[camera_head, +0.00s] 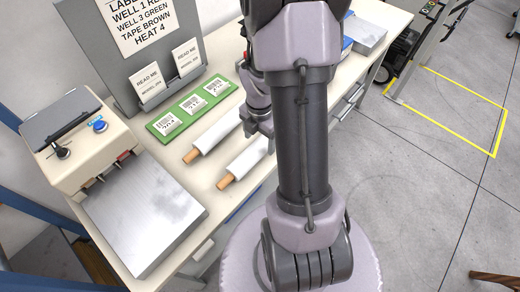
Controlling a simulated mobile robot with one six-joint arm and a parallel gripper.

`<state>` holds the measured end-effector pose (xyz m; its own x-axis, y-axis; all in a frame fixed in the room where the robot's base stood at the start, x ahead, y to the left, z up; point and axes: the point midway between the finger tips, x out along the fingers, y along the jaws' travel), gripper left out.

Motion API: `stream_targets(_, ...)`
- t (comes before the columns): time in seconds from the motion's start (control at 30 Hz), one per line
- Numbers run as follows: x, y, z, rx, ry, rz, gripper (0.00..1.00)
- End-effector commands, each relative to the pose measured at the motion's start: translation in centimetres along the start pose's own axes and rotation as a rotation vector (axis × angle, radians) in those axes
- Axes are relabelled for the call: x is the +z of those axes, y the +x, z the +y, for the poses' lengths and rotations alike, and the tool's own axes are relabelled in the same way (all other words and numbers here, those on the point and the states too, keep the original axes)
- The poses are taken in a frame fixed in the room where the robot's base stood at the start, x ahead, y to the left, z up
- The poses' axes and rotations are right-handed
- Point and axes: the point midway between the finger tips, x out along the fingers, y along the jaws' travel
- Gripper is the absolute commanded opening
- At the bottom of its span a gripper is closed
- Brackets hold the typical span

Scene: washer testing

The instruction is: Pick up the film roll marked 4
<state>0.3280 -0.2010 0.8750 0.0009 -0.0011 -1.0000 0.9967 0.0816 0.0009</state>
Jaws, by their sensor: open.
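Two white film rolls with tan core ends lie side by side on the bench. One is the upper film roll (216,134); the other is the lower film roll (245,164). No number can be read on either, so I cannot tell which is marked 4. My gripper (259,130) is open above the bench at the right ends of the rolls. It hides part of those ends. I cannot tell how high it is above them, and nothing shows between its fingers.
A green strip (157,127) with several barcode cards lies behind the rolls. A grey sign board (117,78) holds READ ME cards. A beige box (85,150) with a metal plate (143,215) is at left. Blue and grey items (368,38) sit at the bench's far end.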

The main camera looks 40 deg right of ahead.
Motion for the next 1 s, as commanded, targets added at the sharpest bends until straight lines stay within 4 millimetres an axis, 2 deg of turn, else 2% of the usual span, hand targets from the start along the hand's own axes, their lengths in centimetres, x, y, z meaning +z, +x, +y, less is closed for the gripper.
stream_targets(0.03, 0.1, 1.4, -0.1, -0.002, 0.001, 0.002, 0.74)
stream_targets(0.17, 0.3, 4.2, -0.1, -0.002, 0.001, 0.001, 0.74)
stream_targets(0.4, 0.3, 4.2, 0.0, 0.000, 0.002, -0.001, 0.72)
stream_targets(0.77, 0.3, 4.2, 0.0, -0.001, 0.002, -0.001, 0.01)
stream_targets(1.0, 0.3, 4.2, 0.0, 0.000, 0.001, -0.001, 0.00)
